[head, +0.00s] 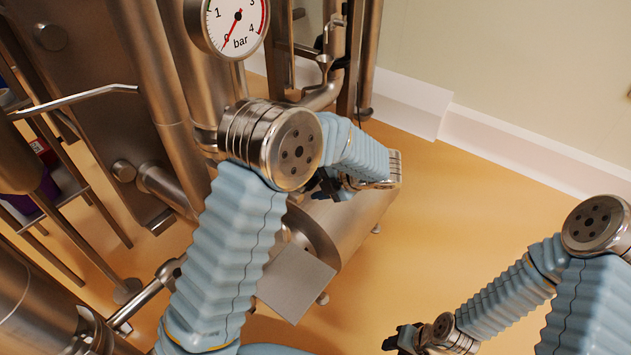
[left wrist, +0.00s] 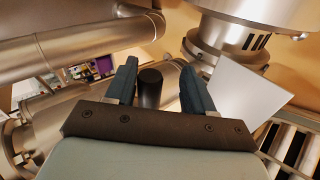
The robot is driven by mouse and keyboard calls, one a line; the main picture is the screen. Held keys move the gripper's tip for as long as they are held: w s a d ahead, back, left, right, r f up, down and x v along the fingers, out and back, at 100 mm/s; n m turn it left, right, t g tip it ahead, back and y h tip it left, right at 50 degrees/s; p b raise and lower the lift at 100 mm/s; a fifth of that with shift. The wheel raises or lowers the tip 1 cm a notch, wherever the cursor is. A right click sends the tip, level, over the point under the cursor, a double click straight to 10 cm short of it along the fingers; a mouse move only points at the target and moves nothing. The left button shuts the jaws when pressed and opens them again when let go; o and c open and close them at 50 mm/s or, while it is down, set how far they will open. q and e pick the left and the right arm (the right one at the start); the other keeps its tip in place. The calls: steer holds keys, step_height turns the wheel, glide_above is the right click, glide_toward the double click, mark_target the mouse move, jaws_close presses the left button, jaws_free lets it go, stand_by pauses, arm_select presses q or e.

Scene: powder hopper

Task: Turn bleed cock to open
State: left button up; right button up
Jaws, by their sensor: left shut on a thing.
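My left gripper shows in the left wrist view (left wrist: 160,78) with its two blue-grey fingers on either side of a short black cylindrical grip (left wrist: 149,90), and it is shut on it. This grip looks like the handle of the bleed cock; the cock's body is hidden. In the head view my left gripper (head: 325,186) is a small dark shape beside the steel vessel, partly covered by my own arm. The cock and its handle position cannot be made out there. My right gripper (head: 397,338) is at the bottom right, away from the equipment; its jaws are too small to read.
A pressure gauge (head: 237,22) at the top has its red needle near 0. Steel pipes and frame posts crowd the left. The orange floor (head: 450,220) at the right is clear up to the white skirting (head: 520,150).

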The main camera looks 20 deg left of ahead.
arm_select(q)
steer(key=shift+r, duration=0.15)
stand_by(0.3)
steer(key=shift+d+r, duration=0.3)
steer(key=shift+d, duration=0.15)
steer(key=v, duration=1.2)
steer(key=shift+s+d+r, duration=0.15)
steer(key=shift+d+r, duration=0.1)
